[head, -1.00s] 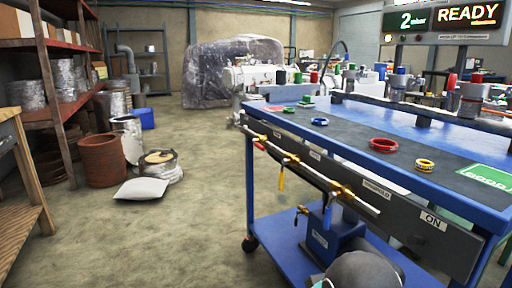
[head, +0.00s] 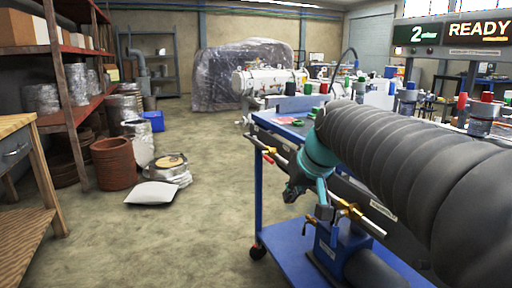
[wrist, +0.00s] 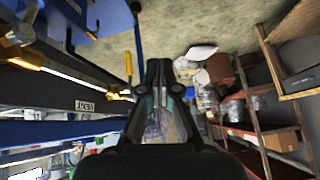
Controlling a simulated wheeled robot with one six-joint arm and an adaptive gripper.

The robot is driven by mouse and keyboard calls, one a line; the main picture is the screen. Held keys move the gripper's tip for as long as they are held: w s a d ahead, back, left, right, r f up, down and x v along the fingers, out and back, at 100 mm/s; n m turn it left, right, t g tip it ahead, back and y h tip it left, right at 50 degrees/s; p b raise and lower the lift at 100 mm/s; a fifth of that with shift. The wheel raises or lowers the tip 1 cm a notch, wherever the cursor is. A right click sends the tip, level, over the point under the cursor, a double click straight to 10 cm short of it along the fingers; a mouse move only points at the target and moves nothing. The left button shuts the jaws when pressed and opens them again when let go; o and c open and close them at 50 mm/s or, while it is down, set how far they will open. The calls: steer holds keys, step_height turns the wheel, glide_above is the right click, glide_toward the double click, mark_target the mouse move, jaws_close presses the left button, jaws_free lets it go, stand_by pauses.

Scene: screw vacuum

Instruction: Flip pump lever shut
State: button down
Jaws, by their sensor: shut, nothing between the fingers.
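A pipe with brass valves runs along the side of the blue cart (head: 258,185). A brass valve (head: 345,207) shows just right of my gripper in the head view. A small red lever (head: 267,156) is farther left on the pipe. In the wrist view a yellow lever (wrist: 128,65) stands beside my fingers, apart from them in the picture. Another yellow piece (wrist: 27,66) is at the left edge. I cannot tell which is the pump lever; the labels are too small. My gripper (head: 292,197), also in the wrist view (wrist: 159,64), is shut and empty beside the pipe.
A blue pump-like box (head: 335,250) stands on the cart's lower shelf. My arm hides much of the cart top. The floor at left is open, with a white sack (head: 152,194), a rusty bin (head: 114,163) and red shelving (head: 65,90). A screen reads READY (head: 479,31).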

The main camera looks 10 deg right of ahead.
steer(key=w+d+r+p, duration=0.1)
steer(key=w+d+r, duration=0.1)
steer(key=w, duration=0.5)
steer(key=w+d+r+n+t+y+p, duration=0.1)
steer(key=w+r, duration=0.3)
steer(key=w, duration=0.3)
steer(key=w+d+r+y+p, duration=0.1)
steer(key=w+r, duration=0.3)
steer(key=w, duration=0.4)
steer(key=shift+d+t+p, duration=0.3)
steer(key=shift+d+p, duration=0.05)
steer(key=shift+d, duration=0.5)
glide_above(267, 158)
steer(key=s+d, duration=0.2)
steer(key=d, duration=0.1)
step_height(267, 158, down, 6)
steer(key=f, duration=0.2)
steer(key=a+f, duration=0.1)
steer(key=f, duration=0.1)
steer(key=shift+w+a+f, duration=0.2)
steer(key=shift+w+f, duration=0.15)
steer(key=shift+f, duration=0.05)
steer(key=shift+b, duration=0.35)
